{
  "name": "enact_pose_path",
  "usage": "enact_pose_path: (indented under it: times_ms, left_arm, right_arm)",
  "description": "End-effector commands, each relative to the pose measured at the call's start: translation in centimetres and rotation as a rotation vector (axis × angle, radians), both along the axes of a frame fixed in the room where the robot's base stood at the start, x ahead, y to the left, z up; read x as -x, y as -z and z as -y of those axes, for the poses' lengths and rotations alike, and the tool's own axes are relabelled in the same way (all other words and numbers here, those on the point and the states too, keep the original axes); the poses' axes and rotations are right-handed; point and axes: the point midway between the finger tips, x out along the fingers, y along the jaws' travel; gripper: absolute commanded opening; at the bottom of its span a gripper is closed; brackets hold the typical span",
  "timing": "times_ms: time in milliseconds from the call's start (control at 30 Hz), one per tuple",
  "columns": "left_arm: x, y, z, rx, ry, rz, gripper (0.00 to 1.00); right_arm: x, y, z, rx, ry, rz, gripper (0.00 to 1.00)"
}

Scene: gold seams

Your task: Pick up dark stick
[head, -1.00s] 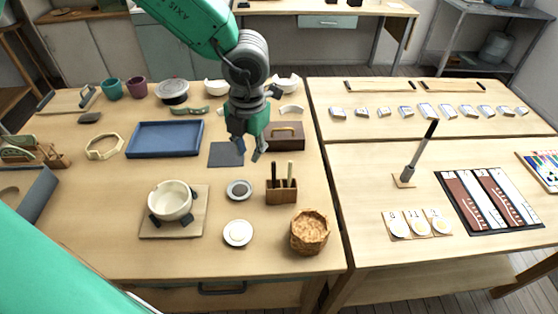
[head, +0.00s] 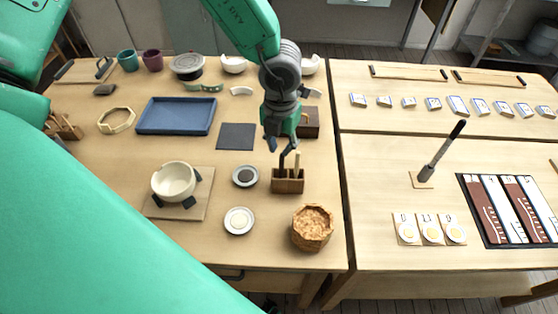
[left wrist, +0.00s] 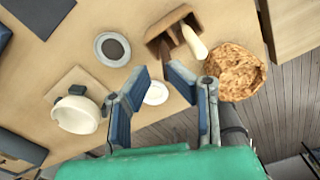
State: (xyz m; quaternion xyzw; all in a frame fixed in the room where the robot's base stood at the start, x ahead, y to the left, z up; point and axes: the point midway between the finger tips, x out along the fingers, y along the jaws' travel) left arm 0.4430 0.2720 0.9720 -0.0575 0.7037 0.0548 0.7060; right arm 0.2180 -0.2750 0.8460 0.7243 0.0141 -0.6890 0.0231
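The dark stick (head: 283,160) stands beside a pale stick (head: 297,163) in a small brown wooden holder (head: 288,186) on the near table. My left gripper (head: 283,146) is open, with its fingers just above the stick tops in the head view. In the left wrist view the gripper (left wrist: 156,74) has its two blue-grey fingers apart with nothing between them. The dark stick (left wrist: 165,52) and the pale stick (left wrist: 193,42) show beyond the fingertips there, in the holder (left wrist: 172,24). I cannot tell whether a finger touches the dark stick. My right gripper is not in view.
A woven basket (head: 312,228) stands close in front of the holder. A dark-centred dish (head: 245,176), a white dish (head: 239,221) and a cream pot (head: 174,181) are to its left. A brown box (head: 309,122) is behind. A second table (head: 380,165) adjoins at right.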

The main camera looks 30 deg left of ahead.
Motion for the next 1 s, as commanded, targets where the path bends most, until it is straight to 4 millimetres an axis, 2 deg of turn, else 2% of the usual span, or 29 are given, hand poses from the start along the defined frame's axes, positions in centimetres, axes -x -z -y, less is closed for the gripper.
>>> enact_pose_path:
  times_ms: [200, 300, 533, 600, 633, 1000]
  left_arm:
    - [0.2, 3.8, -0.4, -0.001, 0.001, -0.010, 0.21]
    - [0.1, 4.7, -0.6, 0.002, 0.001, -0.010, 0.21]
    - [0.3, 5.2, -1.0, 0.005, 0.000, -0.012, 0.21]
    - [0.3, 5.2, -1.0, 0.004, 0.000, -0.014, 0.04]
    - [0.2, 5.2, -0.9, 0.003, 0.000, -0.014, 0.03]
    - [0.1, 4.9, -0.2, 0.002, 0.001, -0.010, 0.04]
  right_arm:
    - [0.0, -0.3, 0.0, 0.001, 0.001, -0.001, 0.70]
    - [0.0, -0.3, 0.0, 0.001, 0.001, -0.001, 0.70]
    - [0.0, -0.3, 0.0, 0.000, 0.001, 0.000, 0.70]
    - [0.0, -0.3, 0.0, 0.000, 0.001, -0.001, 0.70]
    - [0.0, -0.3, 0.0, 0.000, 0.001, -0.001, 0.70]
    - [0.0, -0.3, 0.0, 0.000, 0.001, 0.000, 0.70]
